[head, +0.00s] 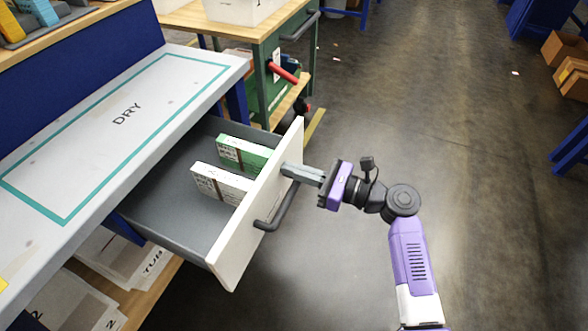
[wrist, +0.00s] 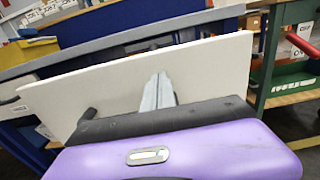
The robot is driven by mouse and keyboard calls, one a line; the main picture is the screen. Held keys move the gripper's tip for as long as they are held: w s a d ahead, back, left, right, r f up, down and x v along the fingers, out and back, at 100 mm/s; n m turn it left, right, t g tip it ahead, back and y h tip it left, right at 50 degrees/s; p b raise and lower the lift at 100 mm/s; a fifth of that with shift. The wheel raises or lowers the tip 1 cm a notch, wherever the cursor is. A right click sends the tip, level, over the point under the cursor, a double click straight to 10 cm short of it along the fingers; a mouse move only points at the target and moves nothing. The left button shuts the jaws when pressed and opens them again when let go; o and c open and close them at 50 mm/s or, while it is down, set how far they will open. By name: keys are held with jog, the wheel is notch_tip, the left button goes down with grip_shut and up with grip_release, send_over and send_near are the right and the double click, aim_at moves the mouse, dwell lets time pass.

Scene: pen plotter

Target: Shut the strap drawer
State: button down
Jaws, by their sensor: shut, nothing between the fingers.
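The strap drawer (head: 165,208) stands open under the grey worktop, with its white front panel (head: 240,243) pulled out to the right. A dark bar handle (head: 281,211) is on the panel. Two packs, one green and white (head: 245,152) and one white (head: 218,184), stand inside. My gripper (head: 287,170) is shut and empty, its fingertips at the panel's outer face, beyond the handle's upper end. In the wrist view the shut fingers (wrist: 158,92) point at the white panel (wrist: 210,62); I cannot tell whether they touch it.
The worktop (head: 150,95) marked DRY lies above the drawer. A green bench (head: 262,85) with a red handle (head: 284,73) stands behind. A lower shelf (head: 150,290) holds packs. The floor to the right is clear, with cardboard boxes (head: 570,60) far right.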

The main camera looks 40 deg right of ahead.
jog(key=x, duration=2.4)
jog(key=shift+w+a, duration=0.2)
jog(key=shift+w, duration=0.1)
jog(key=shift+a+r, duration=0.1)
jog(key=shift+r, duration=0.1)
